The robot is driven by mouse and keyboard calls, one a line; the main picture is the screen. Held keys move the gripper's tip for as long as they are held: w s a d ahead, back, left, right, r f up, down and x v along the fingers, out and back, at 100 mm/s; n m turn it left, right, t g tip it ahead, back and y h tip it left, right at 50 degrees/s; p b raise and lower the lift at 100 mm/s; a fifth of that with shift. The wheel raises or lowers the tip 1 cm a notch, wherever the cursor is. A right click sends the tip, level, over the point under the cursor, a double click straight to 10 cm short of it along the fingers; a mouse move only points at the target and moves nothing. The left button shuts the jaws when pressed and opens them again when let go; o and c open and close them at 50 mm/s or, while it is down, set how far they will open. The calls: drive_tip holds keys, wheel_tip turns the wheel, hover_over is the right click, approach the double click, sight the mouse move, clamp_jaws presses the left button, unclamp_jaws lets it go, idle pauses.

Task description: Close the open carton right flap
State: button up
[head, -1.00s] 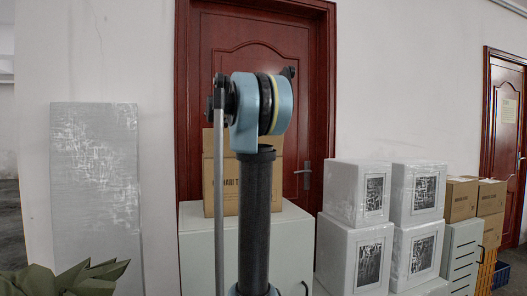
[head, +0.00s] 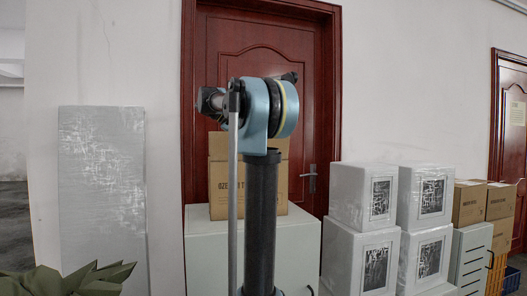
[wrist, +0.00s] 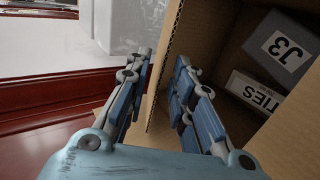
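In the wrist view an open brown carton (wrist: 232,49) fills the right side. A dark box marked J3 (wrist: 283,46) and a box with lettering ending in TIES (wrist: 256,92) lie inside it. My gripper (wrist: 161,62) is open, with its two blue-grey fingers apart at the carton's near-left edge. A strip of cardboard (wrist: 159,92) shows between the fingers; I cannot tell whether it is the right flap or a wall, or whether a finger touches it. The right finger overlaps the carton's opening. My gripper is not visible in the head view.
In the head view a brown carton (head: 219,175) stands on a pale cabinet (head: 205,245) behind my arm, before a red door (head: 240,70). Wrapped white boxes (head: 350,195) and more cartons (head: 468,203) are stacked to the right. A grey panel (head: 102,190) leans at left.

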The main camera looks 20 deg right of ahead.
drive_tip(key=v, duration=0.4)
drive_tip(key=shift+a+r, duration=0.2)
drive_tip(key=shift+a, duration=0.1)
